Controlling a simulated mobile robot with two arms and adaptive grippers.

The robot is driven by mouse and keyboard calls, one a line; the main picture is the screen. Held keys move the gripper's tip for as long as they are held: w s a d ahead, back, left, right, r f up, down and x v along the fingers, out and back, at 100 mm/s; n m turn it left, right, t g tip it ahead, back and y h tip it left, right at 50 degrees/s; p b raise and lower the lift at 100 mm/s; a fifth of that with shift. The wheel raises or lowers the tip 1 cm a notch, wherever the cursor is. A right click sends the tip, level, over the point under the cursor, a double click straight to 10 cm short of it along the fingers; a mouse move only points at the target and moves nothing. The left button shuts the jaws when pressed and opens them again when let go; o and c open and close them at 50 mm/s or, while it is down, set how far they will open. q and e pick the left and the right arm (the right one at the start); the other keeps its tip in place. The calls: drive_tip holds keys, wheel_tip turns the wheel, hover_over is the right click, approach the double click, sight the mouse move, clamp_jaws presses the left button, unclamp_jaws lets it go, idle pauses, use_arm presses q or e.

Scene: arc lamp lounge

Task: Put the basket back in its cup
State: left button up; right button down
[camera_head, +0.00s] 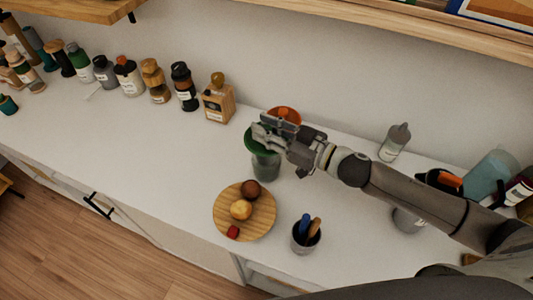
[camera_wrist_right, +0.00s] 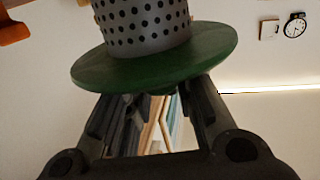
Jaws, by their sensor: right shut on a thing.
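The basket (camera_wrist_right: 145,25) is a grey metal cylinder full of round holes, with a wide green rim (camera_wrist_right: 155,55). My right gripper (camera_wrist_right: 155,92) is shut on it at the green rim's side. In the head view my right gripper (camera_head: 268,132) is over the counter, with the green rim (camera_head: 252,142) just beneath it. A grey-green body (camera_head: 266,166) shows directly below the rim, probably the cup. I cannot tell whether the basket touches it. The perforated wall is in plain sight in the wrist view, with no cup around it there. My left gripper is out of view.
An orange round thing (camera_head: 285,114) stands close behind my right gripper. In front are a wooden board (camera_head: 222,215) with small round items and a dark cup of utensils (camera_head: 306,240). Several bottles line the wall at left. The counter's left middle is clear.

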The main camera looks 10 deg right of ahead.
wheel_tip(320, 180, down, 3)
drive_tip(key=shift+r, duration=0.1)
drive_tip(key=shift+f, duration=1.65)
drive_tip(key=shift+f+b, duration=0.15)
drive_tip(key=shift+b, duration=0.15)
drive_tip(key=c, duration=1.2)
unclamp_jaws()
drive_tip(key=shift+c, duration=0.2)
